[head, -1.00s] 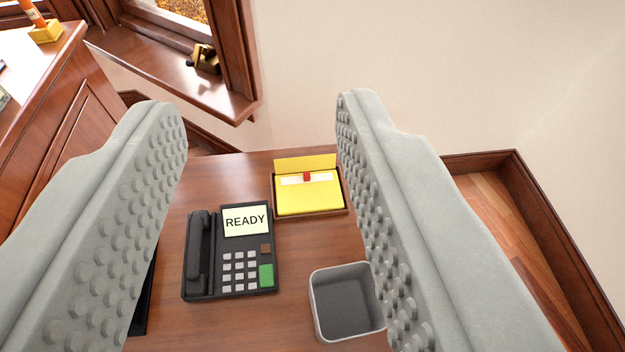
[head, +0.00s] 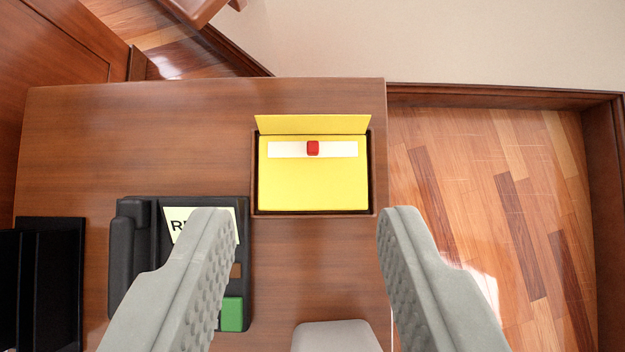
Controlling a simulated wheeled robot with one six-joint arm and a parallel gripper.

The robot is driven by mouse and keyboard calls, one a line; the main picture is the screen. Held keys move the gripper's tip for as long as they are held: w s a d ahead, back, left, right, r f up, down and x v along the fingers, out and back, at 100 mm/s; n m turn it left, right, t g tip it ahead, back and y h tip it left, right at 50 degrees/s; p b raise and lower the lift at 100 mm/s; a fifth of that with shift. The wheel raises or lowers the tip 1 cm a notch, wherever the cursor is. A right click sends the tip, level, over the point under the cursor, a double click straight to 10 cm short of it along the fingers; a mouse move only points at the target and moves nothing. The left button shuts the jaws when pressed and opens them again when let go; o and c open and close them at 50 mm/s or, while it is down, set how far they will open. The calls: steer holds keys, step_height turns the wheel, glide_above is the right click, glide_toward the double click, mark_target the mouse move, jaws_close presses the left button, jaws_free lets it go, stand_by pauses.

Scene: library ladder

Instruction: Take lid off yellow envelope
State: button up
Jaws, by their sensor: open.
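The yellow envelope (head: 312,185) lies in a shallow brown wooden tray (head: 254,190) on the desk. Its yellow flap (head: 312,125) stands raised along the far edge. A white strip (head: 340,149) with a small red block (head: 313,148) on it crosses the upper part of the envelope. My gripper (head: 305,214) is open and empty, seen from above. Its two grey studded fingers are spread wide, their tips showing near the tray's front edge. No contact with the envelope shows.
A black desk phone (head: 128,240) with a green button sits left of the tray, partly behind my left finger. A grey bin (head: 336,338) is at the bottom edge. A black object (head: 48,285) lies far left. The desk (head: 190,130) is clear behind the phone; its right edge is close to the tray.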

steer(key=w+f+g, duration=0.2)
steer(key=w+f, duration=0.1)
steer(key=f, duration=0.4)
steer(key=w+f+g, duration=0.2)
steer(key=f, duration=0.6)
glide_above(313, 147)
steer(key=s, duration=0.2)
steer(key=f, duration=1)
steer(key=shift+a+f, duration=0.4)
steer(key=shift+d+x, duration=0.2)
steer(key=shift+x, duration=1.1)
steer(key=shift+d+x, duration=0.2)
steer(key=shift+x, duration=1.15)
steer(key=shift+w+r, duration=0.1)
steer(key=shift+w, duration=0.05)
jaws_close()
